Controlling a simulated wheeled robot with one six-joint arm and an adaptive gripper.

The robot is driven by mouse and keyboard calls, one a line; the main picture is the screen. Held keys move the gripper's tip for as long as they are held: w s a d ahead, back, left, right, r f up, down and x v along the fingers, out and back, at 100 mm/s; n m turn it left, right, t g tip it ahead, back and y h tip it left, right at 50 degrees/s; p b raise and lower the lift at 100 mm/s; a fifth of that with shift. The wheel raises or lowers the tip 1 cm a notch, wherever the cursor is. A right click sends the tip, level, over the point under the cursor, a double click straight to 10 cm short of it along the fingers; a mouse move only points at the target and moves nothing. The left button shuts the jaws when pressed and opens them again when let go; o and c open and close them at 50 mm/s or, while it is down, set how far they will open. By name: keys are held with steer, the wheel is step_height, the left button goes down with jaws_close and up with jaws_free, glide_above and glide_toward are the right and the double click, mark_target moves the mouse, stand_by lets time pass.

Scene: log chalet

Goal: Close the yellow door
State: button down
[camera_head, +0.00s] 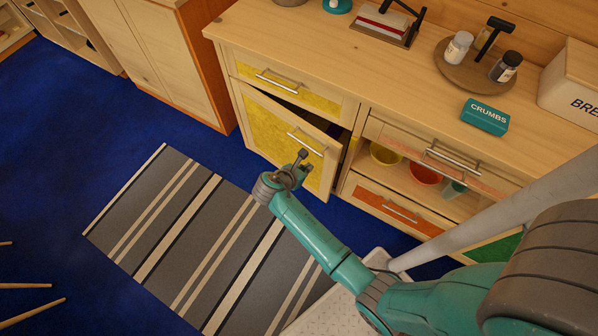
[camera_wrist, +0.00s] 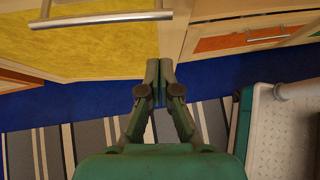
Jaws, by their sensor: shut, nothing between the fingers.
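The yellow door (camera_head: 288,140) is in the lower left of the wooden cabinet, below a yellow drawer. It stands partly open, with a dark gap along its top and right edge, and it is hinged on the left. A silver bar handle (camera_head: 306,142) is near its upper right. In the wrist view the yellow door (camera_wrist: 85,55) fills the upper left, with its handle (camera_wrist: 100,19) at the top. My gripper (camera_head: 302,155) is shut and empty in front of the door's right part. In the wrist view my gripper's fingertips (camera_wrist: 159,62) are together near the door's right edge; contact cannot be told.
Right of the door are an open shelf with bowls (camera_head: 424,173) and an orange drawer (camera_head: 404,211). A striped rug (camera_head: 190,230) lies on the blue floor in front. The countertop holds a round tray (camera_head: 462,75), a teal crumbs box (camera_head: 485,117) and a bread box (camera_head: 572,90).

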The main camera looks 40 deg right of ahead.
steer(key=shift+w+d+r, duration=0.1)
steer(key=shift+d+r, duration=0.05)
steer(key=shift+d, duration=0.45)
steer(key=shift+w+d+r, duration=0.15)
steer(key=shift+d, duration=0.5)
steer(key=shift+w+d+r, duration=0.1)
steer(key=shift+d+r, duration=0.05)
steer(key=shift+d, duration=0.45)
steer(key=shift+d, duration=0.1)
